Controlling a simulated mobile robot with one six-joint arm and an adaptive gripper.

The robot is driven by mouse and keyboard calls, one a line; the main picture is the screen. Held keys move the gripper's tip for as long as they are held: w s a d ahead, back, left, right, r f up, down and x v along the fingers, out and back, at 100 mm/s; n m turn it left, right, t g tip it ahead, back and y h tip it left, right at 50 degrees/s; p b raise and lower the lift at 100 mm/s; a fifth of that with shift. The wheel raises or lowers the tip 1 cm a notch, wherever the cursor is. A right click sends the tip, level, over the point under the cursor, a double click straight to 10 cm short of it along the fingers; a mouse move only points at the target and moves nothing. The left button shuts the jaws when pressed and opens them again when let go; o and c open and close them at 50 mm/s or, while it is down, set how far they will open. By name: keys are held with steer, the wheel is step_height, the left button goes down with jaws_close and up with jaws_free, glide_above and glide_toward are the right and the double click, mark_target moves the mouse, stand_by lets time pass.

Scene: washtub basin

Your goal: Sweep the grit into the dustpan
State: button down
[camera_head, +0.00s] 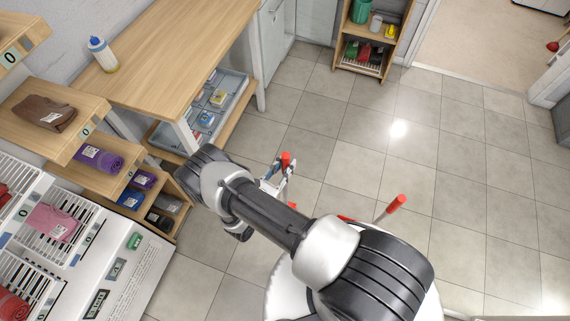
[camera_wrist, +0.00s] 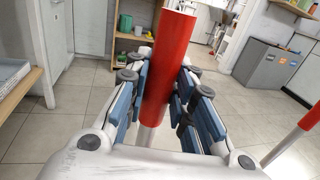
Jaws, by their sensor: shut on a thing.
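My gripper (camera_head: 277,180) is shut on the red handle (camera_wrist: 172,60) of a long white pole. In the wrist view the handle stands almost upright between the blue-padded fingers. Its red top (camera_head: 286,158) shows above my gripper in the head view. A second red handle (camera_head: 397,203) on a white pole leans to the right of my arm; it also shows at the right of the wrist view (camera_wrist: 311,116). The lower ends of both poles are hidden, so I cannot tell which is the broom and which the dustpan. I see no grit.
A wooden table (camera_head: 165,50) with a grey tray (camera_head: 222,105) beneath stands at the left. Shelves and a white rack (camera_head: 110,225) fill the lower left. A small shelf unit (camera_head: 372,35) stands at the back. The tiled floor (camera_head: 440,140) right of centre is open.

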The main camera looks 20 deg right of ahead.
steer(key=s+d+p, duration=0.3)
steer(key=s+d, duration=0.9)
steer(key=d, duration=0.5)
steer(key=shift+s, duration=0.3)
stand_by(0.8)
steer(key=shift+a+r, duration=0.1)
steer(key=w+a+r+p, duration=0.3)
steer(key=a+r, duration=0.1)
steer(key=r, duration=0.1)
steer(key=shift+p, duration=0.3)
steer(key=shift+w, duration=0.1)
